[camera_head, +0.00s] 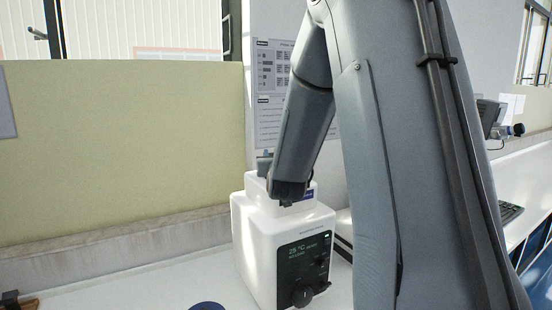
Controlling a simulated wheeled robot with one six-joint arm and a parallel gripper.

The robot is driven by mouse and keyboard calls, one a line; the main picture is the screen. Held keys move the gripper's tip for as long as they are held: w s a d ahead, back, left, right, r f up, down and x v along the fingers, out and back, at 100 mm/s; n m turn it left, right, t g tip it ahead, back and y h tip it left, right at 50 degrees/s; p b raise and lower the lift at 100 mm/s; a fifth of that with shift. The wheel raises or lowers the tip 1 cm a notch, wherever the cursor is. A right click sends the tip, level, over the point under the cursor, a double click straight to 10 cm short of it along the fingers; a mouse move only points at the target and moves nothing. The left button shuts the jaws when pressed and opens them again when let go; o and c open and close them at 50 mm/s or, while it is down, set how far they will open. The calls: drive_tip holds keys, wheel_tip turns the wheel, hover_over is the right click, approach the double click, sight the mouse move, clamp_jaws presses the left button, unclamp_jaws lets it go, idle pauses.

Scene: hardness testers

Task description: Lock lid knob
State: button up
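A white box-shaped machine (258,247) stands on the white bench, with a dark front panel (305,262) showing a lit reading and a black dial. Its raised white top (257,190) is partly covered by my arm. My arm comes down from the upper right and its end is at the top of the machine. My gripper's fingers and the lid knob are hidden behind the arm, so I cannot tell whether they touch or whether the gripper is open or shut.
A dark blue round object (207,306) is cut off at the bottom edge. A dark item (14,300) lies at the bottom left. A pale yellow panel (130,150) stands behind the bench. The bench (130,292) left of the machine is mostly clear.

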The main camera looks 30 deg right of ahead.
drive_tip(key=m+g+h, duration=0.1)
drive_tip(key=h, duration=0.1)
drive_tip(key=m+g+h+b, duration=0.1)
drive_tip(key=m+h, duration=0.1)
drive_tip(key=shift+w+a+g+h, duration=0.1)
drive_tip(key=shift+a+g+h, duration=0.1)
drive_tip(key=shift+g+h, duration=0.1)
drive_tip(key=m+g+h, duration=0.3)
drive_tip(key=m+g, duration=0.1)
drive_tip(key=shift+h+p, duration=0.3)
drive_tip(key=shift+p, duration=0.1)
drive_tip(key=m+g+h, duration=0.2)
drive_tip(key=g, duration=0.2)
drive_tip(key=shift+f+m, duration=0.1)
drive_tip(key=shift+m, duration=0.3)
drive_tip(key=m+g+b, duration=0.1)
drive_tip(key=m+g, duration=0.1)
drive_tip(key=g, duration=0.1)
drive_tip(key=m+g+h+b, duration=0.1)
drive_tip(key=m+g, duration=0.1)
drive_tip(key=g, duration=0.1)
drive_tip(key=shift+w+f+g, duration=0.1)
drive_tip(key=shift+w+g, duration=0.05)
drive_tip(key=shift+g, duration=0.15)
drive_tip(key=shift+d+m+g+y+b, duration=0.1)
drive_tip(key=shift+m+g+y+b, duration=0.2)
drive_tip(key=shift+m+g+b, duration=1.35)
drive_tip(key=shift+g+p, duration=0.5)
drive_tip(key=shift+g, duration=0.05)
drive_tip(key=shift+r, duration=0.25)
